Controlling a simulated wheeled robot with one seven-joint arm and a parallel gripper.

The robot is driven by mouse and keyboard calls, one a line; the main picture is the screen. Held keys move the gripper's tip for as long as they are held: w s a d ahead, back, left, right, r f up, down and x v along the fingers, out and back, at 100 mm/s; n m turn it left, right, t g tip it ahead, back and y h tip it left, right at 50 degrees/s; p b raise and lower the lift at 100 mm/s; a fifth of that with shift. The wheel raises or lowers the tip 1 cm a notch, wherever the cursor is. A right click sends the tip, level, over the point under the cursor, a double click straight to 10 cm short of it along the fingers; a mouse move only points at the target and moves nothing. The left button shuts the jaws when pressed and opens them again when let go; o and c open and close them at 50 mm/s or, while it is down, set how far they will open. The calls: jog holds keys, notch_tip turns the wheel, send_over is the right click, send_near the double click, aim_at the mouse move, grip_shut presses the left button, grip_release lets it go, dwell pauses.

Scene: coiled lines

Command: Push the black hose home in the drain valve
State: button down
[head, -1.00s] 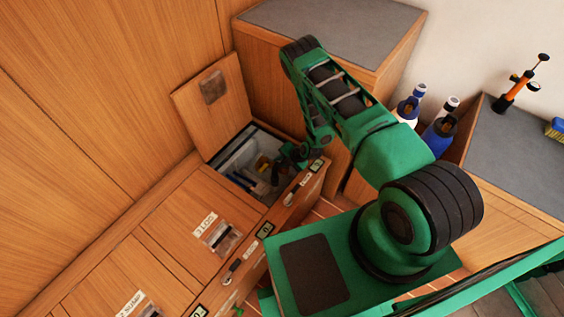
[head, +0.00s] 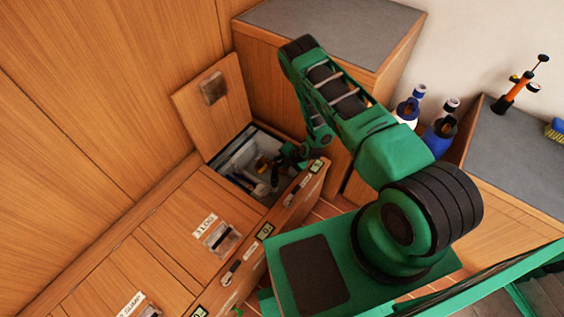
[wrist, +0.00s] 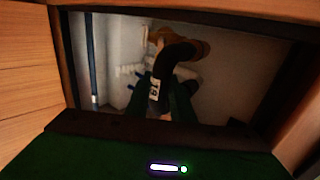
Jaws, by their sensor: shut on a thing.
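The black hose (wrist: 181,52) shows in the wrist view as a thick bend with a white tag (wrist: 154,89) below it. My gripper (wrist: 172,100) is shut on the hose, its green fingers on either side. The brass drain valve (wrist: 158,34) is at the top middle, behind and beside the bend. The hose end meets or overlaps the valve there; I cannot tell how deep it sits. In the head view my gripper (head: 288,158) reaches into the open locker, and the brass part (head: 263,164) shows small and dim to its left.
The open locker (head: 222,156) has tight wooden walls, and its lid (head: 212,90) stands raised behind. A blue pipe (wrist: 91,60) runs down the left inside. White fittings (wrist: 130,70) lie near the valve. A tall cabinet (head: 330,35) stands close behind my arm.

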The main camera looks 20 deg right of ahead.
jog(key=shift+f, duration=0.45)
dwell(2.7)
jog(key=shift+r, duration=0.45)
dwell(0.6)
dwell(0.4)
jog(key=c, duration=1.5)
grip_release()
jog(key=shift+o, duration=0.2)
jog(key=shift+o, duration=0.6)
jog(key=o, duration=0.3)
jog(key=shift+r, duration=0.1)
jog(key=shift+r, duration=3.35)
